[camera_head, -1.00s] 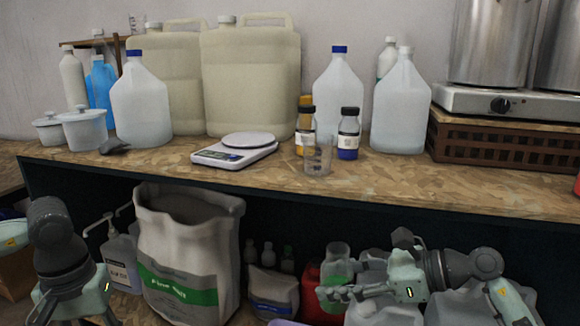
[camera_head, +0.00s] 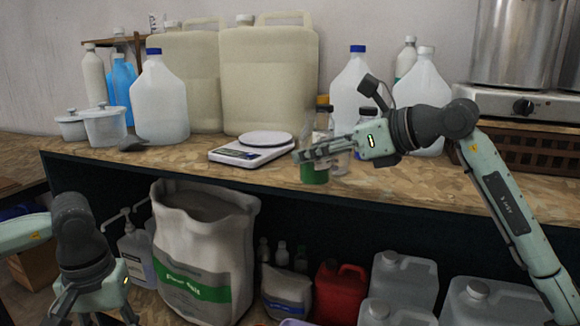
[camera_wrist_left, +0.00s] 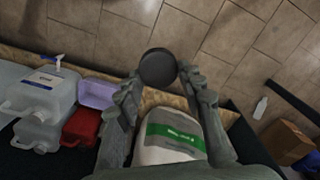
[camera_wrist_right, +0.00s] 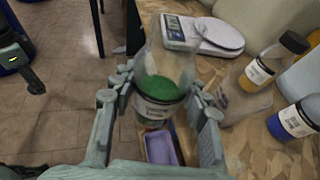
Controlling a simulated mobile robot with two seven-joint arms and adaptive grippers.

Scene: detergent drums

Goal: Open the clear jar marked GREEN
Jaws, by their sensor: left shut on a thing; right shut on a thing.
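The clear jar (camera_head: 314,174) with green powder is in my right gripper (camera_head: 306,156), near the front edge of the worktop. In the right wrist view the jar (camera_wrist_right: 165,82) stands roughly upright between the right fingers (camera_wrist_right: 158,92), its top without a lid. Its label is too small to read. I cannot tell whether its base touches the worktop. A dark round lid (camera_wrist_left: 158,66) is pinched between the tips of my left gripper (camera_wrist_left: 157,82). In the head view the left gripper (camera_head: 97,300) is low at the left, its tips cut off.
On the worktop (camera_head: 240,178) are a kitchen scale (camera_head: 252,150), a beaker (camera_wrist_right: 248,102), and yellow (camera_wrist_right: 272,62) and blue (camera_wrist_right: 294,120) bottles. Below are an open sack (camera_head: 205,230), a red canister (camera_head: 338,290) and pale jugs (camera_head: 403,280). The worktop's front strip is clear left of the jar.

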